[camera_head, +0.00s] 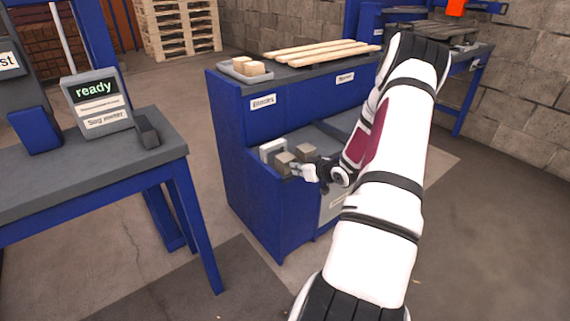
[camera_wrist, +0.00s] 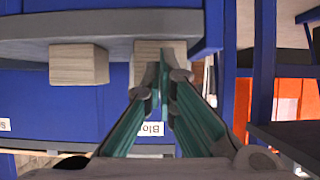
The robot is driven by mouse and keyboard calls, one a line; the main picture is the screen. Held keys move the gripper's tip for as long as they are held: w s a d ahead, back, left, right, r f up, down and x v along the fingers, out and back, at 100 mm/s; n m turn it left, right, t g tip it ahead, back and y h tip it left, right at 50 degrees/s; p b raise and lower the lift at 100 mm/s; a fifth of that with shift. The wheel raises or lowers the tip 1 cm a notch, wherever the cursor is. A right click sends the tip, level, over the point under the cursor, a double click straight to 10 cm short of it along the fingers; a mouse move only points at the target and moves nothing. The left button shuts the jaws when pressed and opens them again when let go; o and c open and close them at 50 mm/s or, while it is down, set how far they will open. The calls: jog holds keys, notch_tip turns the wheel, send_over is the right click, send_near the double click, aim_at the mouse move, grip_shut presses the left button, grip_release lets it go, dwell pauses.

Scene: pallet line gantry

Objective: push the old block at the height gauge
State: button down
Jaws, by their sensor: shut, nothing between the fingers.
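Two light wooden blocks sit on the low grey shelf of the blue cabinet in the head view. The left block (camera_head: 284,163) is beside a small pale grey box-like piece (camera_head: 269,150), maybe the height gauge. The other block (camera_head: 306,151) is to its right. My gripper (camera_head: 297,171) is low at the shelf's front, close to the left block. In the wrist view, which appears upside down, my shut, empty fingertips (camera_wrist: 165,75) point at one block (camera_wrist: 152,48) and partly cover it. The other block (camera_wrist: 78,64) is apart to the left. Contact cannot be told.
The cabinet top (camera_head: 300,72) holds a tray (camera_head: 235,72) with blocks and several wooden slats (camera_head: 320,52). A table (camera_head: 60,178) with a "ready" meter (camera_head: 97,103) stands at left. Open floor lies between the table and cabinet.

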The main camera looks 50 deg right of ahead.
jog(key=shift+w+d, duration=0.2)
jog(key=shift+w, duration=0.7)
jog(key=shift+w+d, duration=0.2)
jog(key=shift+w, duration=0.7)
jog(key=s+a+p, duration=0.1)
jog(key=s, duration=0.5)
jog(key=shift+a, duration=0.2)
jog(key=shift+r+p, duration=0.15)
jog(key=shift+p, duration=0.2)
jog(key=s+r+p, duration=0.3)
jog(key=r+p, duration=0.5)
jog(key=r, duration=0.1)
jog(key=shift+s+a+r+p, duration=0.35)
jog(key=shift+s+a+p, duration=0.05)
jog(key=shift+a, duration=0.05)
dwell(0.5)
